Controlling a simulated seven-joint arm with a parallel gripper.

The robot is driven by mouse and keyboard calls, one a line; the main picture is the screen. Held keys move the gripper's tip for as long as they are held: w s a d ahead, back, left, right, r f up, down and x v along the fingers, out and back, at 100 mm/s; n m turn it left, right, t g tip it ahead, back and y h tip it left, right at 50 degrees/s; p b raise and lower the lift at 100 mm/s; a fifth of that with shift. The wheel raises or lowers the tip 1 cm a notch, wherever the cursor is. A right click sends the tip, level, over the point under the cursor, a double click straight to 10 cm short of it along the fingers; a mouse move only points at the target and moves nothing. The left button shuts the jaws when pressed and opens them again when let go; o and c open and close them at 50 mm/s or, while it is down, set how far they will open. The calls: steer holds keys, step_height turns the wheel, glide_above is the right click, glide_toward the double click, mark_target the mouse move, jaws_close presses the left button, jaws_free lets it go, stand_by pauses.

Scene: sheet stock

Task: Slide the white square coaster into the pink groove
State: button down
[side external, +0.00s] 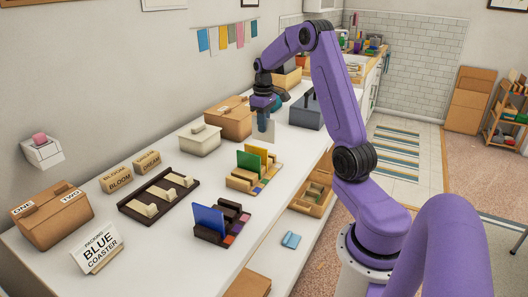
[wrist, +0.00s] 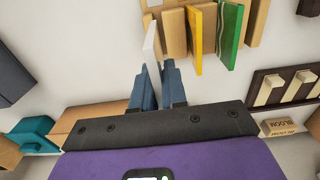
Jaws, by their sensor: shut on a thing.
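The white square coaster (side external: 269,131) hangs upright from my gripper (side external: 263,116), above the table and beyond the pale wooden rack (side external: 238,183). In the wrist view the white coaster (wrist: 151,42) is nearly edge-on at the tips of my shut blue fingers (wrist: 161,70). The pale wooden rack (wrist: 175,35) is just beyond it, holding an upright yellow coaster (wrist: 196,40) and green coaster (wrist: 230,32). Small coloured tabs mark the rack's slots; the pink groove is too small to make out surely. The coaster appears apart from the rack.
A dark rack (side external: 232,228) with a blue coaster (side external: 207,220) stands nearer the front. A dark slotted tray (side external: 158,195), a white box (side external: 200,140), a cardboard box (side external: 230,122) and a sign reading "PACKING BLUE COASTER" (side external: 98,250) also stand on the table.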

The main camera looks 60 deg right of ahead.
step_height(320, 180, up, 8)
steer(key=shift+a+r, duration=0.15)
steer(key=s+a+n, duration=0.1)
steer(key=s+a, duration=0.1)
steer(key=a, duration=1.3)
steer(key=s+a, duration=0.2)
steer(key=a, duration=1.2)
steer(key=shift+w+d+f, duration=0.1)
steer(key=shift+f, duration=1.3)
steer(key=shift+w+d+f, duration=0.1)
steer(key=shift+f, duration=1.25)
steer(key=shift+f, duration=4.65)
steer(key=shift+f, duration=1)
